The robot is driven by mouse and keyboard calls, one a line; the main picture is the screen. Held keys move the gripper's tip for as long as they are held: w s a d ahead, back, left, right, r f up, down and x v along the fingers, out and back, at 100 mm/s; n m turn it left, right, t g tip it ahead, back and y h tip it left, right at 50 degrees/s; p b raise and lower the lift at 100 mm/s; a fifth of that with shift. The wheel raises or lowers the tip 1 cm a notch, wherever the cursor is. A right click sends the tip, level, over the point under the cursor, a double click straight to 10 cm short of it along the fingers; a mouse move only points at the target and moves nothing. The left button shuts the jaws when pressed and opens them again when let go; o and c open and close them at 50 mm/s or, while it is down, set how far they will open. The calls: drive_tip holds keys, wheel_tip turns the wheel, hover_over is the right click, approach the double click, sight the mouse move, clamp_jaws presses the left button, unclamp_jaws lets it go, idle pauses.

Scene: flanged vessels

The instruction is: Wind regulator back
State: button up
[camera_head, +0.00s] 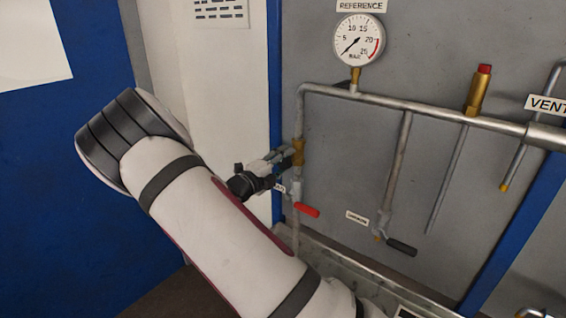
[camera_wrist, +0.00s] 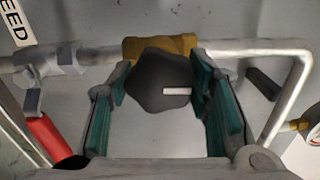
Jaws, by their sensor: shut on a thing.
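The regulator is a brass body (camera_head: 298,150) on the left vertical pipe, and it also shows at the top of the wrist view (camera_wrist: 180,44). Its dark lobed knob (camera_wrist: 150,80) faces the wrist camera, with a white mark pointing right. My gripper (camera_head: 280,163) reaches the regulator from the left in the head view. In the wrist view its teal-padded fingers (camera_wrist: 160,75) stand on both sides of the knob and are shut on it. In the head view the knob is hidden by the gripper. The REFERENCE gauge (camera_head: 360,40) has its needle pointing lower left, near the low end.
A red-handled valve (camera_head: 306,209) sits just below the regulator, near the FEED label (camera_wrist: 22,32). A black-handled valve (camera_head: 402,247) is lower right. A brass fitting with a red cap (camera_head: 478,90) stands on the horizontal pipe (camera_head: 420,105). A blue post edges the left of the panel.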

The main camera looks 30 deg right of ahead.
drive_tip(key=shift+n, duration=0.5)
drive_tip(key=o, duration=1.1)
drive_tip(key=shift+o, duration=0.2)
drive_tip(key=shift+a, duration=0.1)
drive_tip(key=v, duration=1.2)
